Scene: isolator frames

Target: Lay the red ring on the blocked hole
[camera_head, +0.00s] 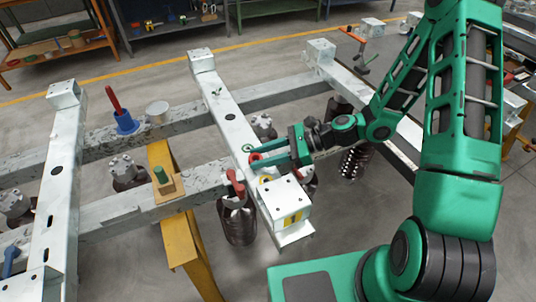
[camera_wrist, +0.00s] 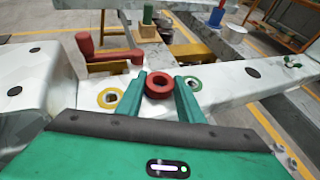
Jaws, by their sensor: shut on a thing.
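The red ring (camera_wrist: 159,84) is held between the two green fingertips of my gripper (camera_wrist: 160,86), its opening facing the wrist camera. In the head view the red ring (camera_head: 256,157) shows at the fingertips of my gripper (camera_head: 254,160), over the white crossbeam (camera_head: 232,122). A yellow ring (camera_wrist: 110,97) surrounds a hole on the beam to the left, and a green ring (camera_wrist: 194,83) surrounds another to the right. The red ring appears between them. Any hole under it is hidden, so I cannot tell which hole is blocked, or whether the ring touches the beam.
A white box-like block (camera_head: 285,200) is at the beam's near end. A green peg (camera_head: 160,174) and blue holder (camera_head: 125,122) stand on the frame to the left.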

